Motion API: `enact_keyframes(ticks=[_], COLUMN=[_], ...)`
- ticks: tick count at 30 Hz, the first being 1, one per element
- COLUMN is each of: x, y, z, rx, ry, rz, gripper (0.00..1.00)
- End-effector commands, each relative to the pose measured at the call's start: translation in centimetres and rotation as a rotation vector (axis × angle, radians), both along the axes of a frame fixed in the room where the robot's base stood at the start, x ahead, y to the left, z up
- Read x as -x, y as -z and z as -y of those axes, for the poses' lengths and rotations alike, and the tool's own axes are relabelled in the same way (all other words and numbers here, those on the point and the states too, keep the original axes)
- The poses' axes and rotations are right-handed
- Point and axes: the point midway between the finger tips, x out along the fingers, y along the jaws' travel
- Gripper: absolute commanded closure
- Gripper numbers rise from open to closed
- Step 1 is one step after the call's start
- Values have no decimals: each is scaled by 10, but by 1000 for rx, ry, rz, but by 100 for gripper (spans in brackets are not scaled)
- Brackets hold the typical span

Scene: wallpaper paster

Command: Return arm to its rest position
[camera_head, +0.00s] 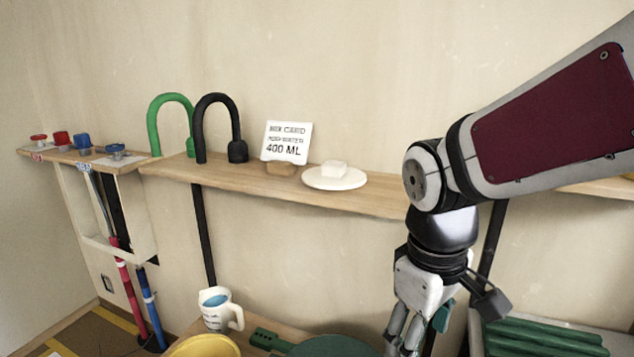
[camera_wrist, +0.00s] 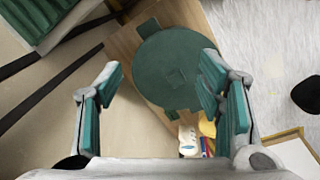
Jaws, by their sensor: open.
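My gripper (camera_wrist: 155,95) is open and empty in the wrist view, with its teal-padded fingers spread apart. It points down above a wooden surface that bears a round dark green disc (camera_wrist: 175,65). In the head view my gripper hangs at the lower right, in front of the shelf; its fingertips are cut off by the bottom edge. The green disc also shows there at the bottom (camera_head: 335,346), beside the gripper. Nothing is between the fingers.
A wooden shelf (camera_head: 385,203) along the wall holds a "400 ML" card (camera_head: 287,142) and a white plate (camera_head: 352,182). Below stand a white jug (camera_head: 220,311) and a yellow bowl (camera_head: 205,346). A green ribbed crate (camera_head: 545,338) is at lower right. Red and blue hoses hang at left.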

Motion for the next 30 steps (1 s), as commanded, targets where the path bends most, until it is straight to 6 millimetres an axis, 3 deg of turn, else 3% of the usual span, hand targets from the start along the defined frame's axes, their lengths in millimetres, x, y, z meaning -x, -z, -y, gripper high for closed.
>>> enact_keyframes(ticks=[6, 15, 22, 30], x=[68, 135, 169, 165], y=[-29, -35, -31, -76], z=[29, 44, 47, 48], rx=[-35, -101, -148, -158], ry=[255, 497, 619, 605], rz=[48, 79, 91, 150], gripper=[39, 39, 39, 39])
